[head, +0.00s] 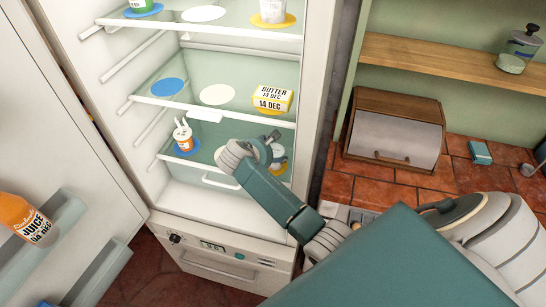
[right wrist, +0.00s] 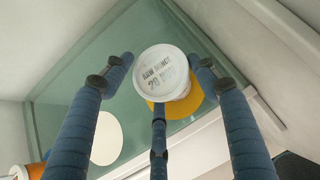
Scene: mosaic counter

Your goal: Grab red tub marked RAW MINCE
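The tub marked RAW MINCE (right wrist: 166,72) shows from above in the right wrist view as a white round lid with dark lettering and a date. I see no clear red on it. It stands on a yellow disc (right wrist: 190,103) on the fridge's lower glass shelf. My right gripper (right wrist: 160,78) is open, with two fingers reaching along either side of the tub and a third below it; whether they touch it I cannot tell. In the head view my right gripper (head: 268,150) is inside the fridge and hides most of the tub. My left gripper is not in view.
A small orange-and-white container (head: 183,136) stands on a blue disc left of the gripper. A BUTTER box (head: 272,100) sits on the shelf above. The open fridge door (head: 70,120) holds a juice bottle (head: 28,217). A white disc (right wrist: 107,138) lies bare on the lower shelf.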

